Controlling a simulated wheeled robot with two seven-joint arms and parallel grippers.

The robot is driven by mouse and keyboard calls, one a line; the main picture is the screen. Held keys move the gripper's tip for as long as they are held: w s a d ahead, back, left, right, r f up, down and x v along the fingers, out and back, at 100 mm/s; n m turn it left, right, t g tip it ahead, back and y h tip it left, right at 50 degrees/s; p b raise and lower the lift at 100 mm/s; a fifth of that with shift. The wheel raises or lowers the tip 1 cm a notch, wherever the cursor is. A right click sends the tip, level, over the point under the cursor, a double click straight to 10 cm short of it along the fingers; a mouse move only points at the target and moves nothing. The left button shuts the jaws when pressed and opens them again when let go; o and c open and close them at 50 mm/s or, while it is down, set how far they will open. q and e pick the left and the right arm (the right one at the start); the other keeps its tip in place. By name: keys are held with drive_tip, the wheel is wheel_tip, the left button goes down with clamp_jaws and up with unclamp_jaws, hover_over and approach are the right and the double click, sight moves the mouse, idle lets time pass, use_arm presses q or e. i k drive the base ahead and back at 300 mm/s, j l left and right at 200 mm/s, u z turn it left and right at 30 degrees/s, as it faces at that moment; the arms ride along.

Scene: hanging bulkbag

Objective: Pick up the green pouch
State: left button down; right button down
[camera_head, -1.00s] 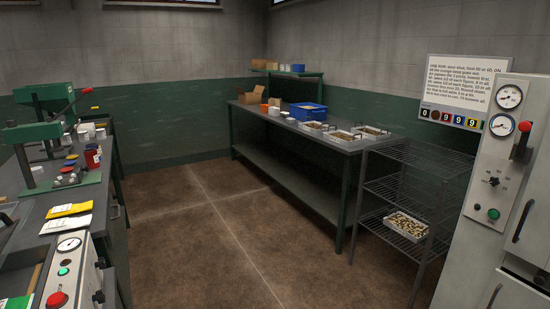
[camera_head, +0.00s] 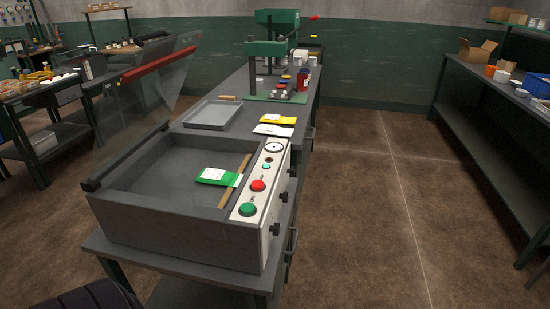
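A green pouch (camera_head: 216,177) with a white label lies flat in the grey chamber of a bench machine (camera_head: 150,225). One end of it lies close to or against a tan bar (camera_head: 234,181) along the chamber's right side. The machine's clear lid with a red handle (camera_head: 160,57) is raised at the left. Neither of my grippers is in view.
The machine's control panel has a gauge, a red button (camera_head: 258,185) and a green button (camera_head: 247,209). Behind it are a grey tray (camera_head: 212,114), yellow (camera_head: 278,119) and white (camera_head: 274,130) pouches, and a green press (camera_head: 276,50). The floor on the right is clear.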

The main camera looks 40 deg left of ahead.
sight(215, 177)
drive_tip(key=u, duration=1.25)
